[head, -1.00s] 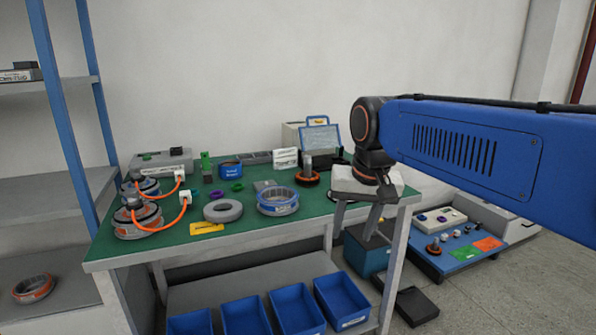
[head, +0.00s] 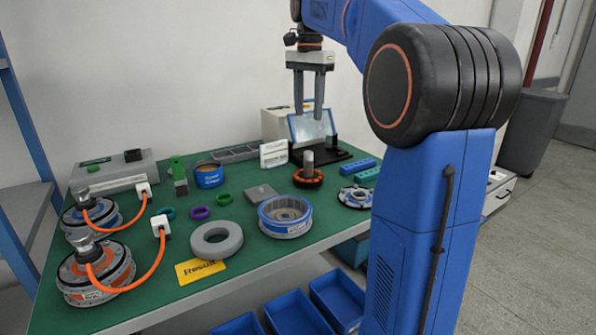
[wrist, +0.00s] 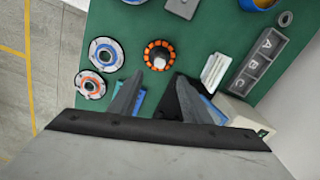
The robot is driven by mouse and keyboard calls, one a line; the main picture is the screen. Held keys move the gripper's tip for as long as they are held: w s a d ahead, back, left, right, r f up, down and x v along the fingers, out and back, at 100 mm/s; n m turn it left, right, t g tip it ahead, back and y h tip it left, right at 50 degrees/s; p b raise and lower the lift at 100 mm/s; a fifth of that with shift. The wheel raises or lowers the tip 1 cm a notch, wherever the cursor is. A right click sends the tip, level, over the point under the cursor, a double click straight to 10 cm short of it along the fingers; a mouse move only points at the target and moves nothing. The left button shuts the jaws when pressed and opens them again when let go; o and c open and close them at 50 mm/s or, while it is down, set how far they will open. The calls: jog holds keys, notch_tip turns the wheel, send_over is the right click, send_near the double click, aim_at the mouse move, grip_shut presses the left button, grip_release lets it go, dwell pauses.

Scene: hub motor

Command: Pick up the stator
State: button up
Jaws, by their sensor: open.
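The stator (head: 308,180), an orange-and-black ring with a grey shaft standing upright from its middle, rests on the green table (head: 335,228) toward its back right. It also shows in the wrist view (wrist: 159,55), ahead of the fingertips and roughly in line with the gap between them. My gripper (head: 309,112) points down above the back of the table, with its two fingers apart and nothing between them. It also shows in the wrist view (wrist: 155,85). In the head view the fingertips are well above the shaft, apart from it.
A blue-rimmed ring housing (head: 285,217) and a grey ring (head: 216,241) lie in front and left of the stator. A round plate part (head: 357,197) is to its right. A black stand with a clear panel (head: 312,130) stands behind it. Orange-cabled units (head: 97,275) occupy the left.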

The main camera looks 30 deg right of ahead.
aim_at(308, 175)
notch_tip(308, 175, down, 17)
jog(key=shift+f, duration=0.15)
dwell(0.7)
grip_shut()
